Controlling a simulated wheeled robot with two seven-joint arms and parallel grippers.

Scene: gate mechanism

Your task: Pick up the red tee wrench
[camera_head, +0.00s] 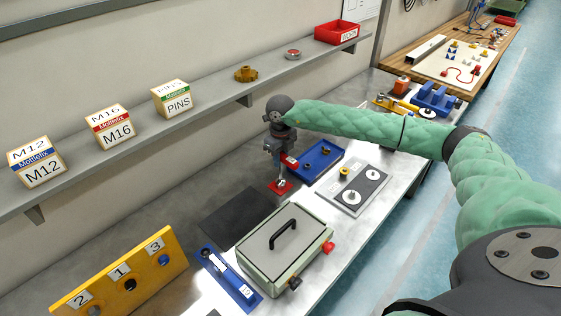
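The red tee wrench (290,162) appears as a small red crosspiece with a thin metal shaft below it. The shaft runs down to a small red block (279,188) on the bench. My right gripper (281,163) points down from the green-sleeved arm and is right at the crosspiece. It partly hides the wrench, and I cannot tell whether the fingers are closed on it. My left gripper is not in view.
A blue tray (318,160) and a grey plate with round knobs (352,188) lie to the right. A lidded box (285,248) stands in front, beside a dark mat (231,217). A wall shelf (212,104) runs behind. A yellow numbered panel (122,275) stands front left.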

